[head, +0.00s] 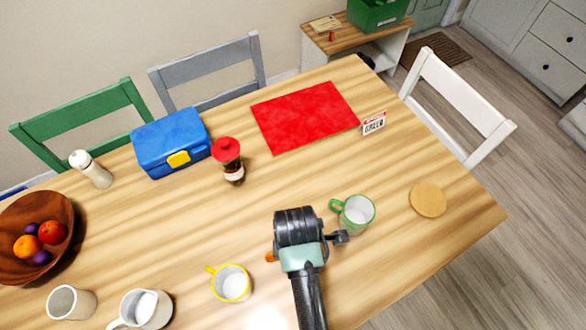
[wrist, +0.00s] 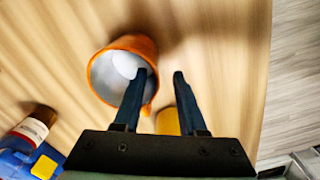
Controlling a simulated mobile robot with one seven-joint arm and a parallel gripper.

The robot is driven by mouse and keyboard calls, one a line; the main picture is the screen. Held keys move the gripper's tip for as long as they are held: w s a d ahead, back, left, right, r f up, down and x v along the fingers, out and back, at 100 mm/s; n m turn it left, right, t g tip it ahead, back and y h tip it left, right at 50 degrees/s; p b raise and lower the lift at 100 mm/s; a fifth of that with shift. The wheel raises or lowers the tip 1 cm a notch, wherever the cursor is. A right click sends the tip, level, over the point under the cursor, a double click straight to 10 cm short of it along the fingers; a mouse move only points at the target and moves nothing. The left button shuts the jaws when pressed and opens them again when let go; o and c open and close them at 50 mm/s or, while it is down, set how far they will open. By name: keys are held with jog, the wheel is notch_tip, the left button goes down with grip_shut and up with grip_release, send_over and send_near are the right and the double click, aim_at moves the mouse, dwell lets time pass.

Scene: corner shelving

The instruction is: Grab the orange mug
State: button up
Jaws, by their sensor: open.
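The orange mug (wrist: 128,44) is in the wrist view, left of centre, with its pale inside facing me. My gripper (wrist: 160,74) is open. Its left finger overlaps the mug's opening and right rim, and its right finger is outside the mug. The mug's right wall appears between the fingertips in the picture; I cannot tell the depth or any contact. Part of the orange handle shows beside the left finger. In the head view my arm hides most of the mug; only a small orange piece (head: 270,257) shows at its left. The fingers are hidden there.
A green-rimmed mug (head: 355,214) stands close to the right of my arm, a yellow-rimmed mug (head: 231,284) to the left. A yellow-orange patch (wrist: 167,122) between the fingers is unclear.

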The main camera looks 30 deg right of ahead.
jog(key=f, duration=0.4)
jog(key=shift+w+f, duration=0.2)
jog(key=shift+f, duration=0.2)
grip_shut()
jog(key=shift+s, duration=0.1)
dwell(0.9)
